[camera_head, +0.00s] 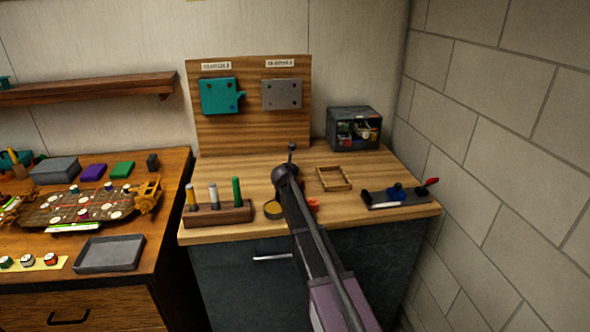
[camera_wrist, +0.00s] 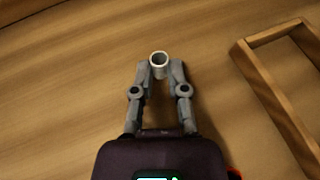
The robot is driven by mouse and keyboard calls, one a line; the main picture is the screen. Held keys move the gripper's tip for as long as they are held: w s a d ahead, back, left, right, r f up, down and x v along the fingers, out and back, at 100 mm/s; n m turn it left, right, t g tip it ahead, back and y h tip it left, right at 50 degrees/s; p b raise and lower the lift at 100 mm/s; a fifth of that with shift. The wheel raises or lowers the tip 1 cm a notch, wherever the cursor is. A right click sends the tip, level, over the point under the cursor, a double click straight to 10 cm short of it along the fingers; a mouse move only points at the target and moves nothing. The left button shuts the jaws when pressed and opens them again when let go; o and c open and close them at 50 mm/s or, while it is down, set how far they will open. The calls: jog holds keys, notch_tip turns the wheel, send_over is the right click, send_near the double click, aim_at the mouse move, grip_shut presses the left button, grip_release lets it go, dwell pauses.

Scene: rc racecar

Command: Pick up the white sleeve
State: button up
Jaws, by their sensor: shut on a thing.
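The white sleeve (camera_wrist: 159,59) is a short pale ring-shaped tube, seen end-on in the wrist view. My gripper (camera_wrist: 159,70) is shut on it, with a fingertip on each side. Wood grain of the workbench shows beneath; I cannot tell how high the sleeve is above it. In the head view my gripper (camera_head: 291,160) is over the middle of the right workbench, and my arm hides part of the bench. The sleeve is too small to make out clearly there.
An empty wooden frame tray (camera_head: 348,187) lies right of my gripper; it also shows in the wrist view (camera_wrist: 268,92). A wooden rack (camera_head: 218,214) with upright tools stands left. A dark box (camera_head: 354,128) and a vise-like fixture (camera_head: 396,199) are at right.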

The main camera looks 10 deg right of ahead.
notch_tip(320, 180, up, 2)
jog(key=shift+p, duration=0.7)
jog(key=s+a, duration=0.1)
jog(key=s, duration=0.4)
jog(key=s+a+r+p, duration=0.1)
jog(key=s+a, duration=0.1)
jog(key=s, duration=0.3)
jog(key=s+a, duration=0.2)
jog(key=s, duration=0.3)
jog(key=shift+s+r+p, duration=0.15)
jog(key=shift+r+p, duration=0.2)
jog(key=shift+p, duration=0.05)
